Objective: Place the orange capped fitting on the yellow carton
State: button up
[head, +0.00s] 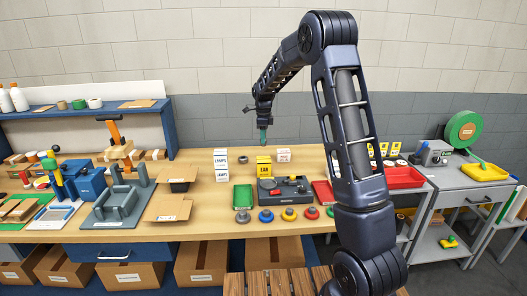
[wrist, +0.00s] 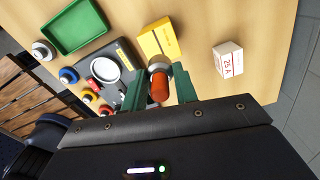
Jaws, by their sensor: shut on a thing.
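The orange capped fitting (wrist: 160,88) shows in the wrist view, with an orange cylinder and a pale grey collar. My gripper (wrist: 159,74) is shut on it between two green fingers. In the head view, my gripper (head: 263,135) is above the back of the bench, and the fitting cannot be made out there. The yellow carton (head: 264,166) stands upright on the bench below my gripper. In the wrist view, the yellow carton (wrist: 158,40) lies just beyond the fitting, and the fitting's collar end overlaps its near edge in the picture. The gap between them cannot be judged.
White boxes stand on both sides of the carton: a lamps box (head: 221,164) at left and a 25 A box (head: 284,155) at right. A dark grey fixture (head: 287,191), a green tray (head: 243,196) and several coloured buttons are in front. Bare wood lies behind the carton.

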jog(key=shift+f, duration=3.5)
jog(key=shift+f, duration=0.1)
jog(key=o, duration=1)
